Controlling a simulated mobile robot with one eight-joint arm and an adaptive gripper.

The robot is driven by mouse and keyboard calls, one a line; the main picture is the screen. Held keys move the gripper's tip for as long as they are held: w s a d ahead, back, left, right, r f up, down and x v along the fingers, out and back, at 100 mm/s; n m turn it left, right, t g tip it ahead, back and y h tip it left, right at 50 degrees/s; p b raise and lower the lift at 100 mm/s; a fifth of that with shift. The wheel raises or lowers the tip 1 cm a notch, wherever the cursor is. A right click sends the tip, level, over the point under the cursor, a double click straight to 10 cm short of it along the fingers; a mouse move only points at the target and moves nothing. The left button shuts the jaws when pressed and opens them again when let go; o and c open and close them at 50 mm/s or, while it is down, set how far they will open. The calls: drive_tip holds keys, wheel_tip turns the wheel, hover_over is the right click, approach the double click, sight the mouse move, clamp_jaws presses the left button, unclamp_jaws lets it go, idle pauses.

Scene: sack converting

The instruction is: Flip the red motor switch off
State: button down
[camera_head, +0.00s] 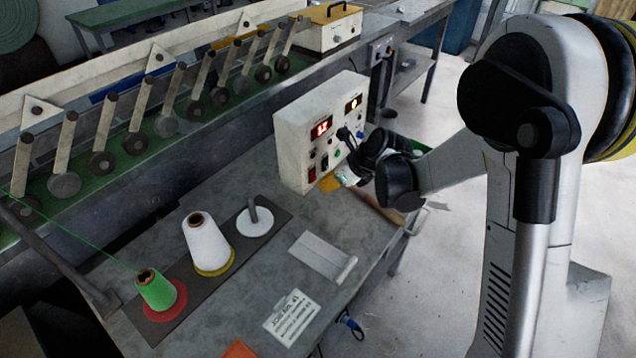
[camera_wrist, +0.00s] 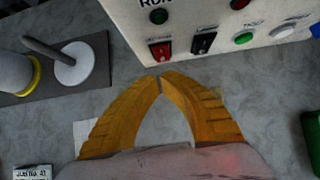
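The red motor switch (camera_head: 312,174) is a small rocker low on the front face of the white control box (camera_head: 292,140). In the wrist view the red switch (camera_wrist: 160,51) sits in a black frame just beyond my fingertips. My gripper (camera_wrist: 160,79) has two yellow fingers whose tips meet, with nothing between them. The tips point at the box just below the red switch, and I cannot tell whether they touch it. In the head view my gripper (camera_head: 328,182) is at the lower front of the box, its fingers partly hidden by the wrist.
A black switch (camera_wrist: 203,42), a green button (camera_wrist: 243,38) and a white button (camera_wrist: 282,32) sit right of the red switch. The bench holds a white cone (camera_head: 207,245), a green cone (camera_head: 156,290) and a job card (camera_head: 291,317). The bench before the box is mostly clear.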

drive_tip(key=p+v, duration=0.4)
drive_tip(key=v, duration=0.6)
drive_tip(key=shift+s+d, duration=0.35)
drive_tip(key=shift+s, duration=0.05)
